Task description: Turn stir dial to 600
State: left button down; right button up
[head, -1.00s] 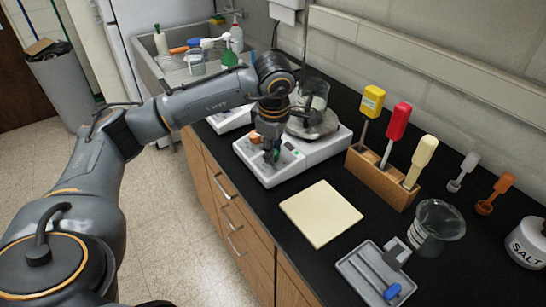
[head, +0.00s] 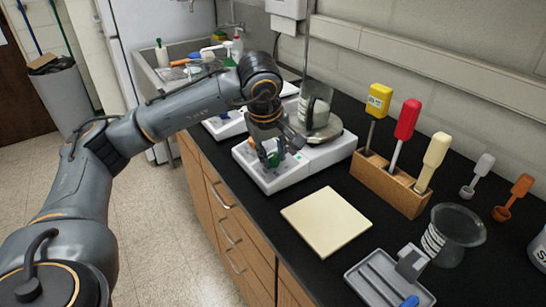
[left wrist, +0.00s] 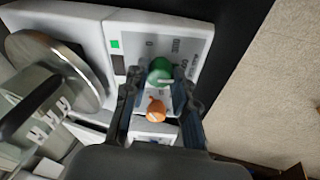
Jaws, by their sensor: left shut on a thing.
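The white hotplate stirrer (head: 272,181) stands on the black bench. Its front panel carries a green dial (left wrist: 160,70) and an orange dial (left wrist: 156,109). In the left wrist view, printed numbers surround the green dial, small and partly hidden; a pale mark shows on the dial, its exact setting unreadable. My left gripper (left wrist: 156,84) has one finger on each side of the green dial and is shut on it. In the head view the left gripper (head: 268,156) comes down over the panel, partly covering the dials. My right gripper is out of view.
A glass beaker (head: 317,112) stands on the stirrer's round plate. A second white device (head: 224,125) is behind. A cream pad (head: 326,221), a wooden rack (head: 390,184) of colored-handled tools, a beaker (head: 453,236) and a grey tray (head: 385,280) are nearer.

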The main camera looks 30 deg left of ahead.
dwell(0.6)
pick_arm(q)
jog(key=c, duration=1.1)
grip_release()
jog(key=shift+o, duration=0.2)
jog(key=shift+r, duration=0.15)
jog(key=v, duration=1.2)
